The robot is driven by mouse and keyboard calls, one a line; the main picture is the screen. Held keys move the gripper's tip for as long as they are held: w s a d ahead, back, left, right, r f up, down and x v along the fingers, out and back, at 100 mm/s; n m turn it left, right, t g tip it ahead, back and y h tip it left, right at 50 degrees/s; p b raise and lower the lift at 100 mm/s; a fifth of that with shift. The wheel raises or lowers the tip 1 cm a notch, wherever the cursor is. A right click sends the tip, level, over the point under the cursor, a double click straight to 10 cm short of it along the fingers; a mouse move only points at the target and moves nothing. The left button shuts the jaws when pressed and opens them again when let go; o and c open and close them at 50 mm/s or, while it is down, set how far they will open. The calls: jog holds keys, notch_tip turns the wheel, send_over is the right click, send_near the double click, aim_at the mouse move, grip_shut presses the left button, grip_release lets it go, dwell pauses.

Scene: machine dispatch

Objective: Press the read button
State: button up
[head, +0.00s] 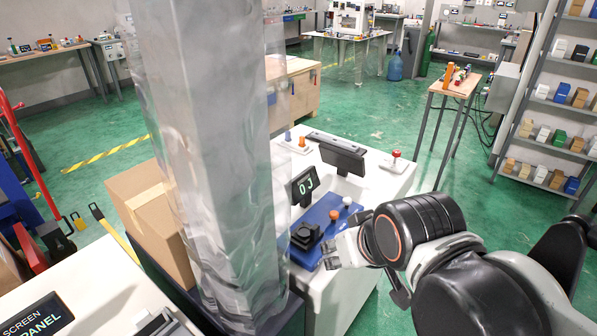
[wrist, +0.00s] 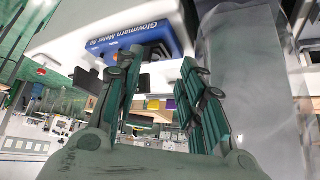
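A blue meter (head: 315,230) stands on the white machine top in the head view, with a small black display (head: 304,186) reading "0 J". It carries a black square part, an orange knob-like button (head: 334,214) and a white one (head: 346,201); no label shows which is the read button. In the wrist view, upside down, the blue meter (wrist: 135,38) shows lettering on its side, near the fingertips. My gripper (head: 338,258) is beside the meter's right front in the head view. In the wrist view, my gripper (wrist: 158,75) has its fingers apart with nothing held between them.
A tall grey wrapped column (head: 205,150) stands left of the meter, close to it. A dark panel (head: 342,157) and a red mushroom button (head: 396,154) are farther back on the white top. A cardboard box (head: 150,215) lies left of the column.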

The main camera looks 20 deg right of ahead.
grip_shut()
dwell(1.0)
